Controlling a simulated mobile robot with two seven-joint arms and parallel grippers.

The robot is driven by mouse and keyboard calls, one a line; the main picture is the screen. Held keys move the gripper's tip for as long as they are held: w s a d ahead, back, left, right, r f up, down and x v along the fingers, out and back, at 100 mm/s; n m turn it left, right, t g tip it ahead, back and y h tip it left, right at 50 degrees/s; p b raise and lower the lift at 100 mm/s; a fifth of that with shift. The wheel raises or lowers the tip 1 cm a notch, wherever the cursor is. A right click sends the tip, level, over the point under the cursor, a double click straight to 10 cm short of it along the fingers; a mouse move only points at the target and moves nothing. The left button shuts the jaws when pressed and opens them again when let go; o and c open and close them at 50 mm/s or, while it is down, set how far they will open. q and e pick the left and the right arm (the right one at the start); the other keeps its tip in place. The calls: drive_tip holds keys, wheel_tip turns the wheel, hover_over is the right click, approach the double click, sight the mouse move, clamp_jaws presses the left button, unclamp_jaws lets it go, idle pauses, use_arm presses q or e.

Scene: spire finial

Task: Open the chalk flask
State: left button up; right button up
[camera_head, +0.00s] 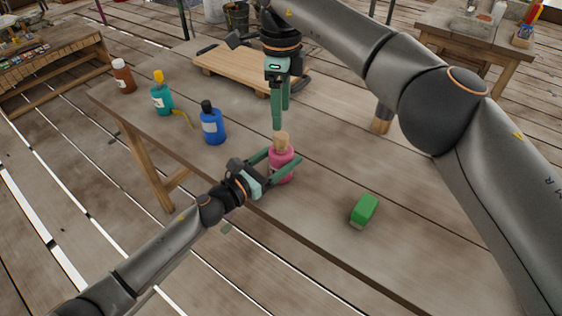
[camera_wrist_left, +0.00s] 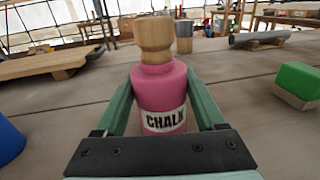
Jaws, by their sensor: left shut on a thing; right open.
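The chalk flask (camera_head: 283,165) is a pink bottle with a tan wooden stopper (camera_head: 282,141), upright near the front edge of the table. Its label reads CHALK in the left wrist view (camera_wrist_left: 163,100), where the stopper (camera_wrist_left: 153,40) sits in its neck. My left gripper (camera_head: 283,163) is shut on the flask body, one finger on each side. My right gripper (camera_head: 281,119) points down above the flask, open, with its fingertips a little above the stopper and apart from it. The gap between its fingers is hard to see from this angle.
A blue bottle (camera_head: 212,126), a teal bottle (camera_head: 161,97) with a yellow top and a brown bottle (camera_head: 123,78) stand to the left. A green-topped block (camera_head: 365,209) lies to the right. A wooden board (camera_head: 232,70) lies behind. The table right of the flask is mostly clear.

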use_arm(q)
clamp_jaws()
idle(0.3)
use_arm(e)
drive_tip(key=shift+o, duration=0.2)
